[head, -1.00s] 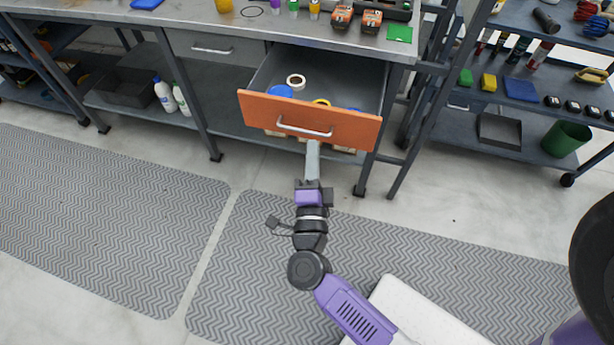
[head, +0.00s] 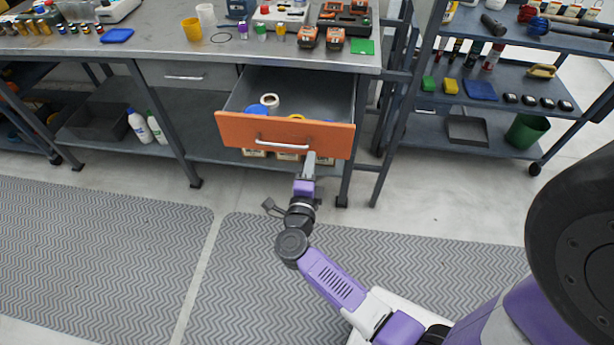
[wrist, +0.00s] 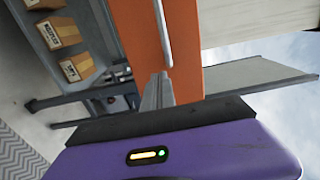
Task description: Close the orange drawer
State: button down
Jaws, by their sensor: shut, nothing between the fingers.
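The orange drawer (head: 232,131) under the workbench is pulled well open, with a white bar handle (head: 283,143) on its front. It holds a white tape roll, something blue and something yellow. My gripper (head: 310,158) is shut and empty at the lower right part of the drawer front, right of the handle. In the wrist view the shut fingers (wrist: 161,80) point at the orange front (wrist: 182,45), with the handle (wrist: 163,30) close beside them. I cannot tell whether the tips touch the front.
The workbench top (head: 150,45) carries tools and cups. A grey closed drawer (head: 185,75) is to the left. A shelf rack (head: 470,135) with a green bin (head: 527,131) stands at right. Boxes (wrist: 60,32) sit below the drawer. Matted floor before the bench is clear.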

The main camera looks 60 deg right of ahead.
aim_at(314, 144)
jog(key=shift+x, duration=1.65)
jog(key=shift+w+d, duration=0.2)
jog(key=shift+d, duration=0.35)
jog(key=b+x, duration=0.2)
jog(key=x, duration=1)
jog(key=b+x, duration=0.3)
jog(key=x, duration=0.9)
jog(key=shift+f, duration=0.2)
jog(key=shift+w+d+b, duration=0.2)
jog(key=shift+d+b, duration=0.2)
jog(key=shift+d, duration=0.25)
jog(key=shift+d+r, duration=0.15)
jog(key=shift+r, duration=0.15)
jog(key=shift+d, duration=0.1)
